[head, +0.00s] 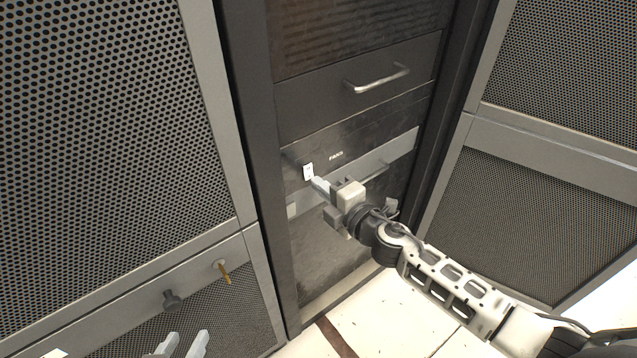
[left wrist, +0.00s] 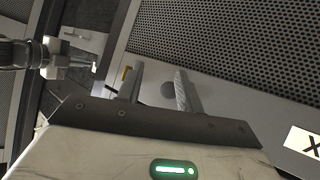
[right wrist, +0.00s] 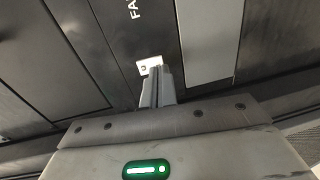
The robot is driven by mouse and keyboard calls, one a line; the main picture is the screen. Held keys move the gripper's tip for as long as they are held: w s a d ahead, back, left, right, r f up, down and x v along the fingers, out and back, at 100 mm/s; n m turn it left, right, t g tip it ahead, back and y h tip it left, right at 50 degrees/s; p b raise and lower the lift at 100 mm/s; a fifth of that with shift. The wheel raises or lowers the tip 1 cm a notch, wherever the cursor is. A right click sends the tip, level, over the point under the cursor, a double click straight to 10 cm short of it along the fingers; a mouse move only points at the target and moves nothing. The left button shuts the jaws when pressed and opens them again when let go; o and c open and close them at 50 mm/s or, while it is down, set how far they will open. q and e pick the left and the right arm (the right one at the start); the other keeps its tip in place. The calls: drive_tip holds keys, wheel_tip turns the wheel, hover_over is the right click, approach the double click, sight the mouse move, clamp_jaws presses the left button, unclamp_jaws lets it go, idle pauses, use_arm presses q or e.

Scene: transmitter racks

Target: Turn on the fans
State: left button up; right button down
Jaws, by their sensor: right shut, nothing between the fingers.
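A small white switch plate (head: 308,172) sits on the dark rack panel just left of the "FANS" label (head: 336,156). My right gripper (head: 318,184) is shut and empty, with its fingertips at the plate's lower edge in the head view. In the right wrist view the shut fingers (right wrist: 157,85) overlap the lower part of the switch plate (right wrist: 148,66), so I cannot tell whether they touch it or which way the switch is set. My left gripper (head: 184,345) is low at the bottom left. Its fingers (left wrist: 160,84) are apart and empty in the left wrist view.
A drawer with a metal handle (head: 378,80) is above the fans panel. Another mesh cabinet (head: 540,200) is at right. Pale floor (head: 385,315) lies below.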

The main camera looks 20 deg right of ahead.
drive_tip(key=shift+w+a+f, duration=0.1)
drive_tip(key=shift+w+a, duration=0.15)
drive_tip(key=shift+w, duration=0.35)
